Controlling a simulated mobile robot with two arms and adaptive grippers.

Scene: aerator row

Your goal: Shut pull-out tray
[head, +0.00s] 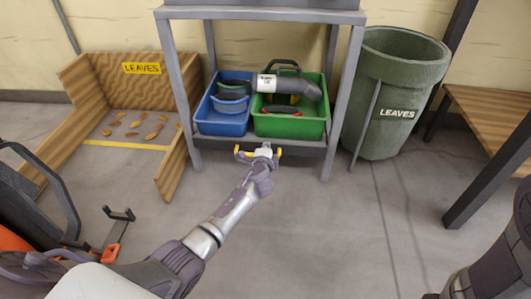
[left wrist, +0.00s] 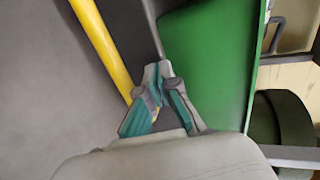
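The pull-out tray (head: 312,147) is a dark tray low in a grey metal frame and carries a blue bin (head: 221,122) and a green bin (head: 290,126). Its yellow handle (head: 240,152) is at the front, partly hidden by my gripper. The handle also shows as a yellow bar in the left wrist view (left wrist: 102,45). My left gripper (head: 263,151) is at the tray's front, by the handle. In the left wrist view its fingertips (left wrist: 158,69) meet, beside the bar, with nothing seen held. I cannot tell whether they touch it. My right gripper is out of view.
A green leaves barrel (head: 388,85) stands right of the frame (head: 343,100). A wooden bay with leaves (head: 120,90) is at left, a slatted bench (head: 490,118) at right. The floor in front is mostly clear.

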